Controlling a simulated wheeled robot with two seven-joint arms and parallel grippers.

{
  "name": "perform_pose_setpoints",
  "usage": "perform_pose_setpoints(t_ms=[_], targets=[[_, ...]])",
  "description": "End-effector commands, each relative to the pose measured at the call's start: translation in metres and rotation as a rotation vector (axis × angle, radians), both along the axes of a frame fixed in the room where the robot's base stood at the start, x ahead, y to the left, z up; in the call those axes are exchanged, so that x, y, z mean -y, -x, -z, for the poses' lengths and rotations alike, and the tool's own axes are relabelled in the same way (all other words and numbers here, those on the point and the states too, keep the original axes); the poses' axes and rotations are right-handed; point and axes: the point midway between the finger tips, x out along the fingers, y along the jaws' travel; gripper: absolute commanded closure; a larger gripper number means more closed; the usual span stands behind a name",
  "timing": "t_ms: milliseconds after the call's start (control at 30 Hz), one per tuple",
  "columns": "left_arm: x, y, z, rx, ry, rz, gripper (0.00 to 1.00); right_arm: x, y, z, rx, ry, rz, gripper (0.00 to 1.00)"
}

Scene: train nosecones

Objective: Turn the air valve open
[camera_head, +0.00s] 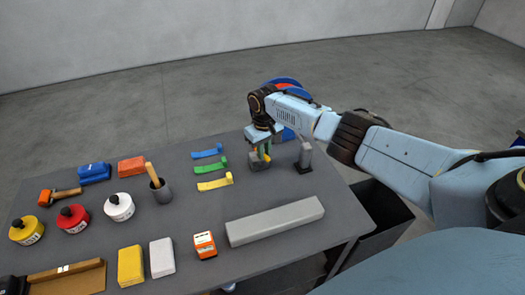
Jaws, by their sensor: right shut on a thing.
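My right gripper (260,154) reaches down from above at the far right part of the table. Its fingers are shut on a small part at the top of a grey block (260,165), which looks like the air valve. Bits of yellow and green show between and beside the fingers. The gripper hides most of the valve, so its handle's angle cannot be told. My left gripper is not in view.
Blue, green and yellow levers (214,168) lie left of the gripper. A long grey bar (275,221) lies in front. A dark bin (385,215) stands beside the table.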

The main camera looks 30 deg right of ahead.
Motion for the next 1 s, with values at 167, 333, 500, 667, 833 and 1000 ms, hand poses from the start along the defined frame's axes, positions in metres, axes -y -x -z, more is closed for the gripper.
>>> perform_pose_setpoints(t_ms=[167, 333, 500, 667, 833, 1000], targets=[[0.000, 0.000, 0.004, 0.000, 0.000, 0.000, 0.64, 0.005, -0.001, 0.000, 0.001, -0.001, -0.164, 1.00], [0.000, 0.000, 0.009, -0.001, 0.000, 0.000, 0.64, 0.010, -0.003, 0.001, 0.002, -0.001, -0.326, 1.00], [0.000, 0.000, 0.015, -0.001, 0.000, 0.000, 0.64, 0.014, -0.005, 0.001, 0.003, -0.001, -0.489, 1.00], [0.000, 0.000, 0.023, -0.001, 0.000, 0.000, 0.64, 0.018, -0.008, 0.001, 0.004, 0.000, -0.640, 1.00], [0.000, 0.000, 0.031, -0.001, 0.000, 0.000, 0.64, 0.021, -0.011, 0.001, 0.004, -0.001, -0.802, 1.00], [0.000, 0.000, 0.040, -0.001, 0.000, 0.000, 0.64, 0.024, -0.016, 0.001, 0.005, 0.001, -0.955, 1.00]])
